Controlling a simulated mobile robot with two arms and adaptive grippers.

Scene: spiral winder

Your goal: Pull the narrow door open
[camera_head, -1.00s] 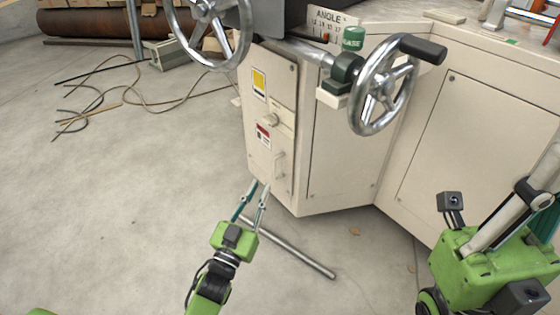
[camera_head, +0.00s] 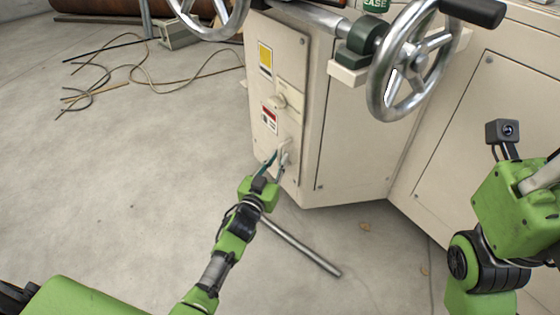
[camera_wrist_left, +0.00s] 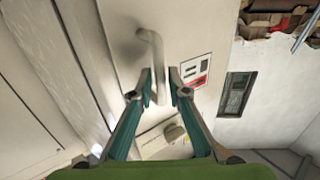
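The narrow door (camera_head: 290,62) is a cream panel on the machine's left face. It bears a yellow label, a knob (camera_head: 279,100) and a red-and-white label, and looks flush with the cabinet. Its pale bar handle (camera_head: 286,147) is low on the panel and partly hidden by my left gripper (camera_head: 275,161). In the left wrist view the handle (camera_wrist_left: 158,62) stands between the two fingertips of my left gripper (camera_wrist_left: 160,80). The fingers are apart, one on each side of the bar, with no clear grip on it. My right arm shows at the right, but its fingers do not.
A large handwheel (camera_head: 408,62) juts out above and right of the door; another (camera_head: 208,15) is at the top. A metal rod (camera_head: 300,246) lies on the floor below the door. Cables (camera_head: 140,75) lie at the back left.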

